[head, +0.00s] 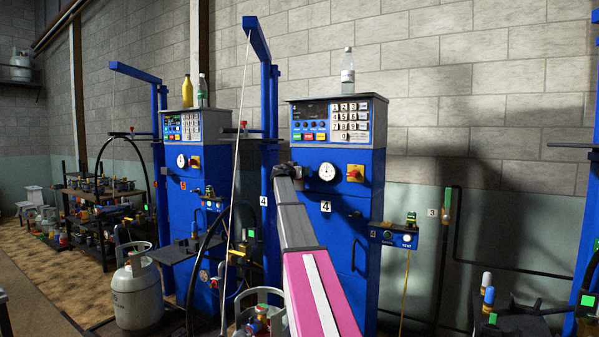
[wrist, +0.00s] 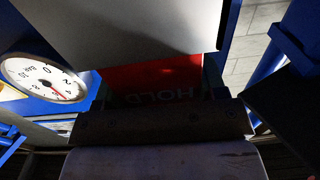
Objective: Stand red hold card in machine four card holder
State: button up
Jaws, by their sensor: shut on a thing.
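The red hold card (wrist: 155,76) shows in the wrist view with its HOLD lettering upside down. My gripper (wrist: 160,92) is shut on it, and a pale panel hides part of the card. In the head view my gripper (head: 282,169) is at the left front of machine four (head: 347,190), below its grey top housing and left of its round gauge.
Machine four's gauge (head: 326,172) also shows close on the left in the wrist view (wrist: 45,78). A blue post (head: 268,150) and hoses stand left of my arm. A clear bottle (head: 347,70) stands on the housing. A grey gas cylinder (head: 137,292) stands at lower left.

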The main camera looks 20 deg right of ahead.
jog(key=o, duration=1)
jog(key=shift+o, duration=0.2)
jog(key=shift+a, duration=0.1)
jog(key=v, duration=1)
jog(key=shift+s+a, duration=0.2)
jog(key=shift+s, duration=0.1)
jog(key=s+a+f+n+g+y, duration=0.2)
jog(key=s+a+f, duration=0.3)
jog(key=f, duration=0.8)
jog(key=s+a+f+n+g+y, duration=0.1)
jog(key=s+a+f+g+y, duration=0.15)
jog(key=s+f, duration=0.7)
jog(key=s+a+f+n+g+y, duration=0.1)
jog(key=s+a+f+n+y, duration=0.2)
jog(key=f, duration=1.2)
jog(key=s+a+f+n+g+y, duration=0.1)
jog(key=s+a+f+g+y, duration=0.1)
jog(key=s+a+f, duration=0.3)
jog(key=s+a+f+n+g+y, duration=0.1)
jog(key=s+a+f+n+y, duration=0.1)
jog(key=s+a+f, duration=0.3)
jog(key=s+a+f+n+g+y, duration=0.1)
jog(key=s+a+f+g+y, duration=0.1)
jog(key=s+f, duration=0.8)
jog(key=s+a+y, duration=0.1)
jog(key=s+a, duration=0.1)
jog(key=s, duration=0.4)
jog(key=shift+a+g, duration=0.35)
jog(key=shift+a, duration=0.05)
